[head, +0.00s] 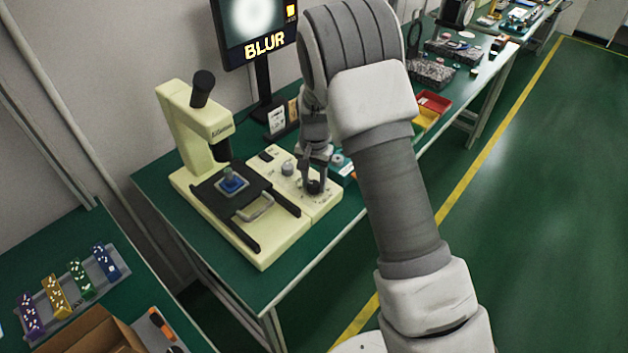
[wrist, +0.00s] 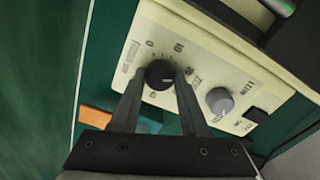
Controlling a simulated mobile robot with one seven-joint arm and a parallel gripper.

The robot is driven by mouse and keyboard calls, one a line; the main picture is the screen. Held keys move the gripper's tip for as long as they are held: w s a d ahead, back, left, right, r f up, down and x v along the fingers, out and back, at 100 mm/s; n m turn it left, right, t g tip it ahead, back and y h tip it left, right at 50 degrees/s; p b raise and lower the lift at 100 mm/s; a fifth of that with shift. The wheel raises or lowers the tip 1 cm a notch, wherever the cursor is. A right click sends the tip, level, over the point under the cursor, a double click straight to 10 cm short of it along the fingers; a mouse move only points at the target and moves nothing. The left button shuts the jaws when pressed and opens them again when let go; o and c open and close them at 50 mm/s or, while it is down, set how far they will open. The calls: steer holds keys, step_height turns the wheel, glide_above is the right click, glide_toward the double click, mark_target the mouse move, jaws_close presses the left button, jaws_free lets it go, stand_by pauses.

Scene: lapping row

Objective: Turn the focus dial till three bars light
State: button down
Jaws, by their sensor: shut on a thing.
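The black focus dial (wrist: 159,75) sits on the cream control panel, with a printed scale around it. My gripper (wrist: 160,82) is shut on the dial, one finger on each side. In the head view my gripper (head: 315,178) reaches down to the panel on the right of the cream microscope (head: 185,125), and its fingers mostly hide the dial. The monitor (head: 255,30) reads "BLUR" under a fuzzy white disc. An orange lit patch shows at the screen's right edge; the top of the screen is cut off, so I cannot tell how many bars are lit.
A grey knob (wrist: 219,100) and a black switch (wrist: 256,115) sit beside the dial. A blue piece (head: 232,184) lies on the microscope stage. Red and yellow bins (head: 430,106) stand further along the green bench. A rack of coloured blocks is at lower left.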

mark_target(314, 184)
steer(key=shift+c, duration=2.1)
jaws_free()
step_height(314, 184, up, 18)
steer(key=p, duration=0.1)
steer(key=shift+f+p, duration=0.25)
steer(key=shift+p, duration=0.15)
steer(key=s+d+r+n+t+y+p, duration=0.1)
steer(key=s+d+r, duration=0.2)
steer(key=s+r, duration=0.35)
steer(key=s+d+r+n+t, duration=0.1)
steer(key=s+d+r, duration=0.3)
steer(key=s+r, duration=0.25)
steer(key=s+d+r+n+t, duration=0.1)
steer(key=s+d, duration=0.1)
steer(key=s, duration=0.5)
steer(key=s+d+r+n+t+h+p, duration=0.1)
steer(key=s+d+t, duration=0.1)
steer(key=s, duration=0.6)
steer(key=shift+s+n+t, duration=0.3)
steer(key=shift+n, duration=0.1)
